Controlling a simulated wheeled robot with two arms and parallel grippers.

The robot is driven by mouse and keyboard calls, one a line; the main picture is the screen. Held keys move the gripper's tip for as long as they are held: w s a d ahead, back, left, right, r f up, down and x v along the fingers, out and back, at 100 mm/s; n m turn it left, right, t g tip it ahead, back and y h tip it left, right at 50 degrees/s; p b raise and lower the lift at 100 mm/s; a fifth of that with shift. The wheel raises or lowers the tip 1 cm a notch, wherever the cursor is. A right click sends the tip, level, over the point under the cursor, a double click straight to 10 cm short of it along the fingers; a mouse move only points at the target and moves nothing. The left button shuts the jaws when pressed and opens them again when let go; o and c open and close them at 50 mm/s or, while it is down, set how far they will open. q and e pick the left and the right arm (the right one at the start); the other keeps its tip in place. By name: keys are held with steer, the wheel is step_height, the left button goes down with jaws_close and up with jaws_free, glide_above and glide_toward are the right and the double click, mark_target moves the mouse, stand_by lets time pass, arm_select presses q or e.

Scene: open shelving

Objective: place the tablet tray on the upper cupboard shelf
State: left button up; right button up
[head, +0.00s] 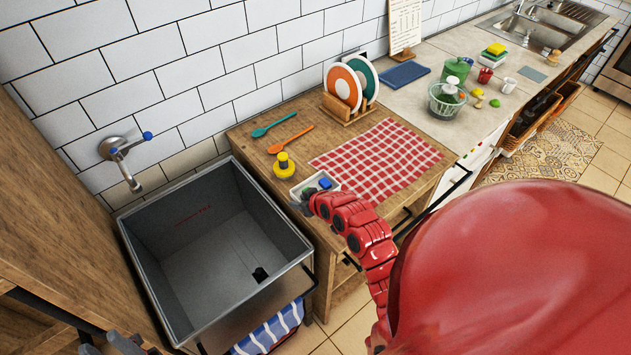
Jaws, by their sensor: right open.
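The tablet tray (335,187), a small white tray holding a blue and a green item, sits at the front left corner of the wooden counter. My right gripper (306,200), on the red arm, is open at the tray's near-left edge. I cannot tell whether its fingers touch the tray or are around its rim. My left gripper (103,346) is partly in view at the bottom left, low in front of wooden furniture; its jaws are unclear. A tall wooden cupboard (45,190) stands at the left; I cannot make out its upper shelf.
A deep grey sink (135,255) lies between cupboard and counter, with a wall tap (122,155) above. A checkered cloth (378,160), spoons and a plate rack (348,112) are on the counter. A striped towel (270,330) hangs below.

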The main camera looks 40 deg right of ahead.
jaws_close()
stand_by(1.4)
